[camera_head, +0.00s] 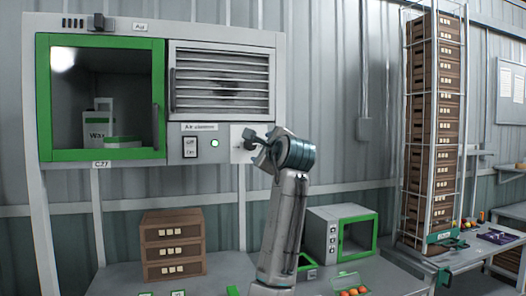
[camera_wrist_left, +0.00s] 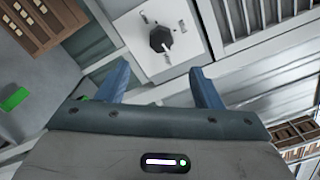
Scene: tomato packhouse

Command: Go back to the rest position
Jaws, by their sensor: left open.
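My left gripper (camera_head: 260,142) is raised on its arm in front of the wall unit, beside a small white plate (camera_head: 236,157) right of the air cleaner's switch. In the left wrist view its two blue fingers (camera_wrist_left: 160,70) stand well apart with nothing between them. Beyond the fingertips, that view shows a black knob (camera_wrist_left: 160,39) on the white plate (camera_wrist_left: 130,27), apart from the fingers. In the head view the gripper partly covers the plate, and the knob is hard to tell from the fingers. My right gripper is in neither view.
The wall unit has a green-framed cabinet (camera_head: 101,154) and a louvred grille (camera_head: 222,80). Below stand brown crates (camera_head: 173,246) and a green-doored box (camera_head: 320,232) on the bench. A tall crate stack (camera_head: 432,130) stands at right. Open air lies between gripper and stack.

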